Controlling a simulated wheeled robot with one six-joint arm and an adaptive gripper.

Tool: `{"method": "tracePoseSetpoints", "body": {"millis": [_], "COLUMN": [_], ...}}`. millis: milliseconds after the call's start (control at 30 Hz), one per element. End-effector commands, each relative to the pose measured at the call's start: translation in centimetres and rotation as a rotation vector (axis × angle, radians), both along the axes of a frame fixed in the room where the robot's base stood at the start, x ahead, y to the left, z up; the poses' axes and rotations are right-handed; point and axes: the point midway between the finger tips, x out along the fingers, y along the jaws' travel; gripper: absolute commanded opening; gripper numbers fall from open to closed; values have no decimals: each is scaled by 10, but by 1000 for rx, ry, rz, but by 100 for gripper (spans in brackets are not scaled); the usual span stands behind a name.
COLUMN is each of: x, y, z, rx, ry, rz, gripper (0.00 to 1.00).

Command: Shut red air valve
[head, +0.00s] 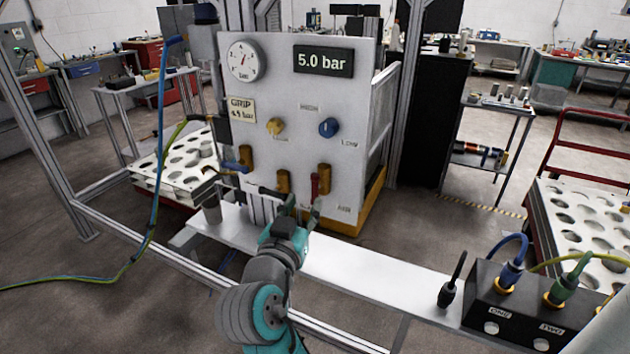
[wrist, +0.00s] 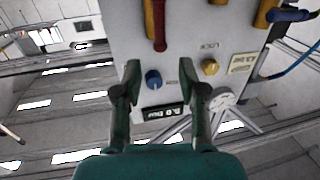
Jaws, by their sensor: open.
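The red air valve is at the lower right of the white panel (head: 300,80). It has a brass body (head: 325,176) and a red lever (head: 315,186) that points down in the head view. In the wrist view, which is upside down, the red lever (wrist: 159,30) is near the top centre, beyond my fingertips. My gripper (head: 303,204) is open and empty, just below and in front of the valve. Its two fingers (wrist: 167,80) stand apart in the wrist view, with panel between them. I see no contact with the lever, though the exact gap is unclear.
Two more brass valves sit to the left, one with a blue lever (head: 234,167). A yellow knob (head: 275,126) and a blue knob (head: 328,127) are above. The display (head: 323,61) reads 5.0 bar. A white shelf (head: 350,268) runs below, with a black connector box (head: 530,310) at right.

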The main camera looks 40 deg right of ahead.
Motion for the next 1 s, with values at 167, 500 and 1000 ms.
{"method": "tracePoseSetpoints", "body": {"millis": [167, 500, 1000], "x": [14, 42, 50], "y": [-25, -70, -82], "z": [0, 0, 0], "rx": [0, -1, -2], "ry": [0, 2, 1], "rz": [-3, 0, 4], "gripper": [41, 41, 41]}}
